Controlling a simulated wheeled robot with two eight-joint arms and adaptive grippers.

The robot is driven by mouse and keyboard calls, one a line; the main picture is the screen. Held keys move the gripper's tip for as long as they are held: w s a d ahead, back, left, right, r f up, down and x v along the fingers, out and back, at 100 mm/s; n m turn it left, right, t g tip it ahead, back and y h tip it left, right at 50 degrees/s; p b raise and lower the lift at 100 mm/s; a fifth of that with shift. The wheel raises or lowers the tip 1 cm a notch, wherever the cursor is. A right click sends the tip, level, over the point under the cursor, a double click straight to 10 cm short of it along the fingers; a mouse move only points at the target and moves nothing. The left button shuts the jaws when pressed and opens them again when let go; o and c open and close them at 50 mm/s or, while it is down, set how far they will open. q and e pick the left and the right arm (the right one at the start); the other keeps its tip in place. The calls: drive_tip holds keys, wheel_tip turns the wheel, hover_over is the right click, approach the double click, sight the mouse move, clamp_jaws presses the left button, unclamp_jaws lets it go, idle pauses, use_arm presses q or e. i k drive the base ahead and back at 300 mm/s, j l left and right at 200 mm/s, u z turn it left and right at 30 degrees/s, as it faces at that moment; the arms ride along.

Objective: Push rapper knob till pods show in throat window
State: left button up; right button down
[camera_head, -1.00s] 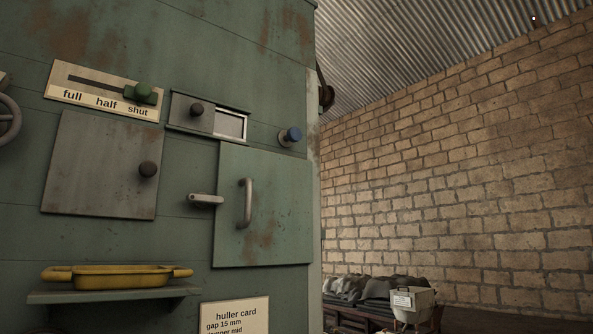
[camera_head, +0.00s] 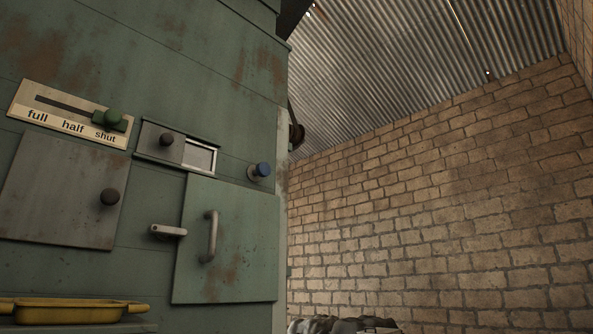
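No pods can be made out in the pane.
Below are a green door (camera_head: 245,245) with a handle and a latch (camera_head: 168,231). A slide labelled full, half, shut has its green knob (camera_head: 112,118) at shut. A grey plate (camera_head: 60,190) and yellow tray (camera_head: 70,313) are at left. Right is a brick wall (camera_head: 440,220).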

sight(263, 169)
drive_tip(key=z, duration=1.45)
drive_tip(key=j, duration=0.5)
drive_tip(key=i+j, duration=0.15)
drive_tip(key=j, duration=0.4)
